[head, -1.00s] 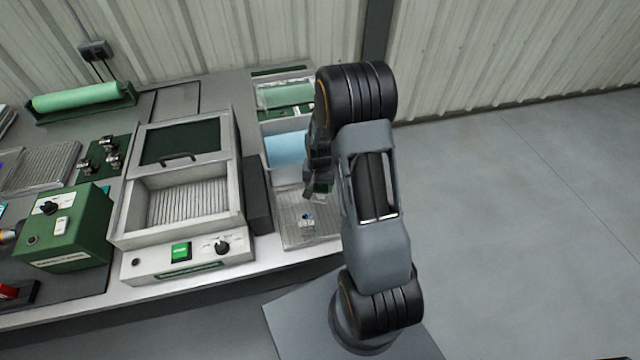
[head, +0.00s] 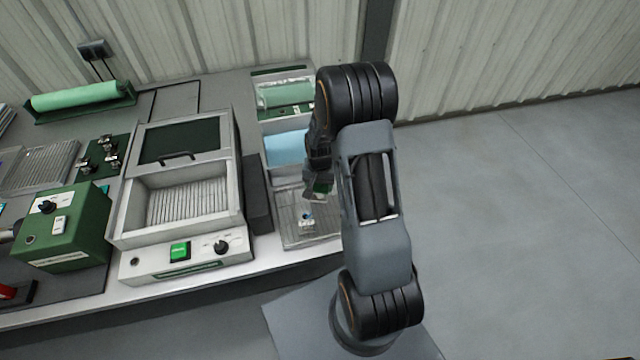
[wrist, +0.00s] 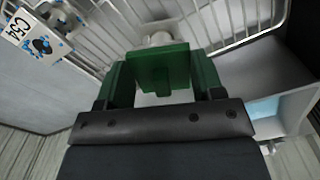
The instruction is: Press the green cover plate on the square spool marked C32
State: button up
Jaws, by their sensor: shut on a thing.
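My gripper (wrist: 160,82) is shut on the green cover plate (wrist: 158,62), a square plate with a small tab between the two green fingers. In the head view my gripper (head: 318,192) is above the wire rack at the bench's right end, with a bit of green at its tip. A pale spool-like part (wrist: 158,38) shows just beyond the plate in the wrist view, mostly hidden by it. I see no C32 mark. I cannot tell whether the plate touches that part. A white tag reading C54 (wrist: 22,32), with blue spots, is at the upper left.
The wire rack (head: 325,232) lies under my gripper, with a small white and blue piece (head: 306,222) on it. A dark block (head: 257,195) and a grey machine with an open tray (head: 240,235) stand to its left. A light blue bin (head: 287,149) is behind.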

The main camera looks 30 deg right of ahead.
jog(key=shift+f+b, duration=0.45)
jog(key=shift+b, duration=0.05)
dwell(0.8)
jog(key=o, duration=1.1)
jog(key=shift+o, duration=0.2)
jog(key=shift+r, duration=0.1)
jog(key=shift+r+p, duration=2.75)
jog(key=shift+r, duration=1.2)
grip_shut()
